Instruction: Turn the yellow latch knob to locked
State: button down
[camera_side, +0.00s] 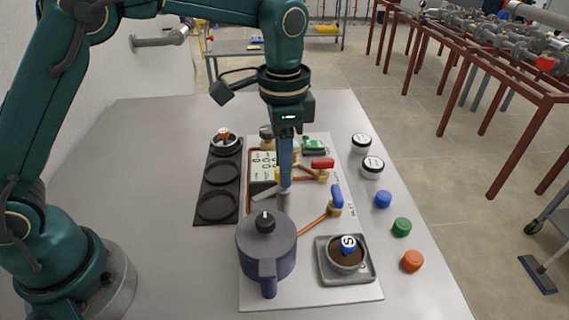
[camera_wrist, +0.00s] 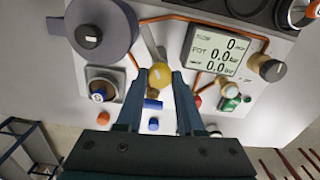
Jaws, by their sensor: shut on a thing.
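The yellow latch knob (camera_wrist: 160,75) shows in the wrist view between the fingertips of my gripper (camera_wrist: 158,78), which is shut on it. In the side view my gripper (camera_side: 285,178) points straight down at the panel (camera_side: 310,286), and only a sliver of the yellow knob (camera_side: 278,175) shows beside the fingers. The large grey-purple pot (camera_side: 266,250) with a black top knob stands in front of the gripper; it also shows in the wrist view (camera_wrist: 112,40). The locked and unlocked marks cannot be read.
A display (camera_side: 264,161), a red-handled valve (camera_side: 322,164) and a blue-handled valve (camera_side: 336,197) sit close around the gripper. A square holder (camera_side: 330,275) is at the front right, a black tray with wells (camera_side: 200,205) at left. Loose jars and coloured caps (camera_side: 402,227) line the right.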

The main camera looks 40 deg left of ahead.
jog(key=n, duration=0.4)
jog(key=shift+n, duration=1.9)
jog(key=c, duration=0.5)
grip_release()
jog(key=shift+r, duration=2.6)
